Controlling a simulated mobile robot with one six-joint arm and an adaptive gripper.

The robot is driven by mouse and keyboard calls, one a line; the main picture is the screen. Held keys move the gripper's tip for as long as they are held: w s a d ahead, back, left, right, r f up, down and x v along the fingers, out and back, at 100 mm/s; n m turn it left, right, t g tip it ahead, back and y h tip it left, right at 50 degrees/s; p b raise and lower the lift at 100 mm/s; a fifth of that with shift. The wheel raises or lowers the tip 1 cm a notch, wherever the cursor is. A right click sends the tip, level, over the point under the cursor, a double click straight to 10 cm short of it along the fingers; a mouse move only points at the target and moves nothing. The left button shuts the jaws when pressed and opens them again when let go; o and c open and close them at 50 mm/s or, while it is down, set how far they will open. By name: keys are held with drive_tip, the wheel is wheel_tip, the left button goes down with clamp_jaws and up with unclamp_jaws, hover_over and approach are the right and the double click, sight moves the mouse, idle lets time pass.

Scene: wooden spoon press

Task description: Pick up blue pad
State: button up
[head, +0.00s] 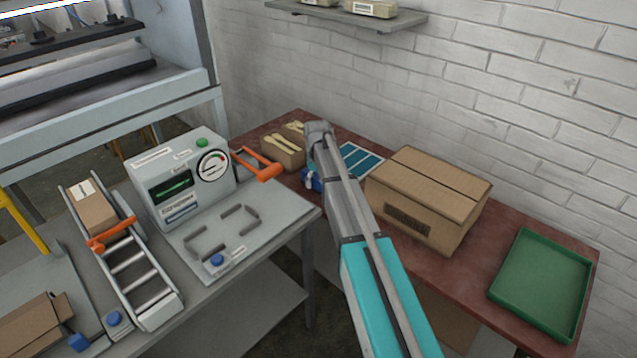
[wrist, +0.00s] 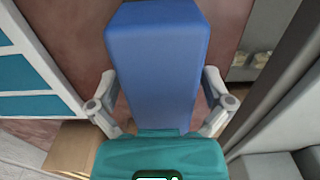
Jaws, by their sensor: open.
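The blue pad (wrist: 155,60) is a plain blue block that fills the upper middle of the wrist view. My gripper (wrist: 158,92) is open, with one grey finger on each side of the pad. I cannot tell whether either finger touches it. In the head view a small part of the blue pad (head: 311,180) shows on the red-brown table, just left of my arm. My arm hides the rest of it and most of the gripper there.
A panel with teal strips (head: 360,159) and a closed cardboard box (head: 428,190) stand right of my arm. A box with wooden spoons (head: 284,150) and an orange handle (head: 262,168) are to the left. A green tray (head: 541,283) lies at the table's right end.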

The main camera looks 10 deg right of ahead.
drive_tip(key=shift+c, duration=0.3)
drive_tip(key=c, duration=1.1)
drive_tip(key=shift+r, duration=0.15)
wheel_tip(320, 180, up, 3)
drive_tip(key=p, duration=0.3)
drive_tip(key=shift+f, duration=0.2)
drive_tip(key=s+a+r+p, duration=0.3)
drive_tip(key=s+r+p, duration=0.7)
drive_tip(key=s, duration=0.3)
drive_tip(key=shift+s+a, duration=0.2)
drive_tip(key=shift+s, duration=0.1)
